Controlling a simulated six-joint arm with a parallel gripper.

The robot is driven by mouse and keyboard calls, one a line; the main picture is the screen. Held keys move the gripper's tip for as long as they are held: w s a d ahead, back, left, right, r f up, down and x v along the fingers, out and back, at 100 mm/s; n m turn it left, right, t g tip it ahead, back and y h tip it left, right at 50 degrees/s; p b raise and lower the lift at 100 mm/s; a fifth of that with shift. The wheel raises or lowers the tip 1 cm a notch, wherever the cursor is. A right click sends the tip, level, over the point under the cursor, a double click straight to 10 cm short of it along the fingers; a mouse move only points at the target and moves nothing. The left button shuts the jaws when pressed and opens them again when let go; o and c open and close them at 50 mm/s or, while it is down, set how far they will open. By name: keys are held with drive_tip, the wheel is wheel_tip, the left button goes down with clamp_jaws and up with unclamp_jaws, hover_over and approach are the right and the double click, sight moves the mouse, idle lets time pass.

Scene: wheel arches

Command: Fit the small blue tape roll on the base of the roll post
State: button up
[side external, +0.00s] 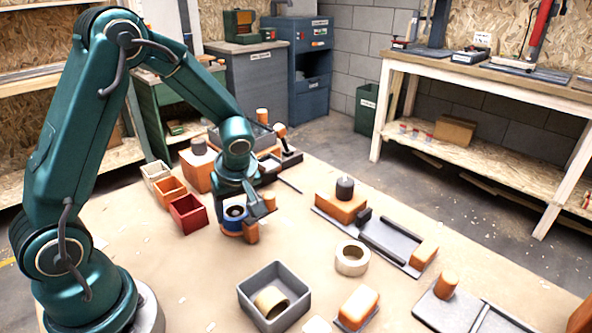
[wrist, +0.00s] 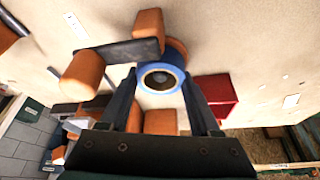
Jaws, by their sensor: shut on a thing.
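The small blue tape roll (side external: 234,212) is at my gripper, left of the table's middle. In the wrist view the blue roll (wrist: 160,88) sits between the two fingertips (wrist: 160,84), its dark round opening facing the camera. My gripper is shut on it. More blue shows just behind the roll, close to an orange piece (wrist: 148,24) on a dark bar (wrist: 115,52). I cannot tell whether the roll touches these or the table. The roll post is not clear to me; an orange block with a dark upright cylinder (side external: 345,187) stands to the right.
Red (side external: 188,212), orange and cream bins stand left of my gripper. A grey square tray (side external: 250,290) holding a tan ring is in front. A cream ring (side external: 352,258) lies on the table to the right. Bare table lies between the gripper and this ring.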

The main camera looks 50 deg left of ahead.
drive_tip(key=o, duration=1.4)
drive_tip(key=shift+f, duration=0.1)
drive_tip(key=v, duration=0.5)
drive_tip(key=shift+w+r, duration=0.15)
drive_tip(key=shift+r, duration=0.25)
drive_tip(key=s+d+r+m+t+h, duration=0.1)
drive_tip(key=s+d+r+m, duration=0.2)
drive_tip(key=m, duration=0.2)
drive_tip(key=s+d+r+m+t+h, duration=0.1)
drive_tip(key=s+d+r+m+t, duration=0.1)
drive_tip(key=s+d+r+m, duration=0.1)
drive_tip(key=s+d+r+m+t+h, duration=0.1)
drive_tip(key=s+d+r+m+h, duration=0.1)
drive_tip(key=m, duration=0.5)
drive_tip(key=shift+s+d+r, duration=0.2)
drive_tip(key=shift+s+d, duration=0.45)
drive_tip(key=shift+s, duration=0.2)
drive_tip(key=shift+s+d+r, duration=0.25)
drive_tip(key=shift+s+d, duration=0.35)
drive_tip(key=shift+s, duration=0.25)
